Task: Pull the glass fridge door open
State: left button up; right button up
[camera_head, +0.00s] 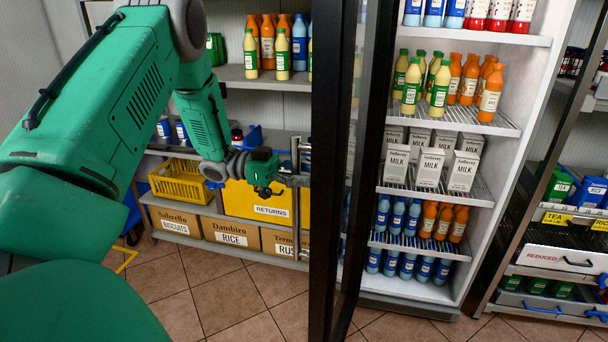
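The glass fridge door (335,170) stands open, seen nearly edge-on as a tall dark frame in the middle of the view. Its grey vertical handle (297,225) is on the left side of the door. My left gripper (294,179) is at the upper part of this handle, its fingers apparently closed around the bar. The exact finger contact is small and partly hidden. The white fridge (526,110) is open to the right of the door, with bottles and milk cartons on its shelves. My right gripper is not in view.
Left of the door, a shelf rack holds bottles, a yellow basket (180,182), a yellow returns crate (240,203) and cardboard boxes (232,232). Another rack (520,240) stands right of the fridge. The tiled floor (220,300) in front is clear.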

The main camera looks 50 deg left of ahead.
pick_arm(q)
jog(key=shift+d, duration=0.15)
jog(key=shift+s, duration=0.15)
jog(key=v, duration=1.1)
jog(key=shift+a, duration=0.4)
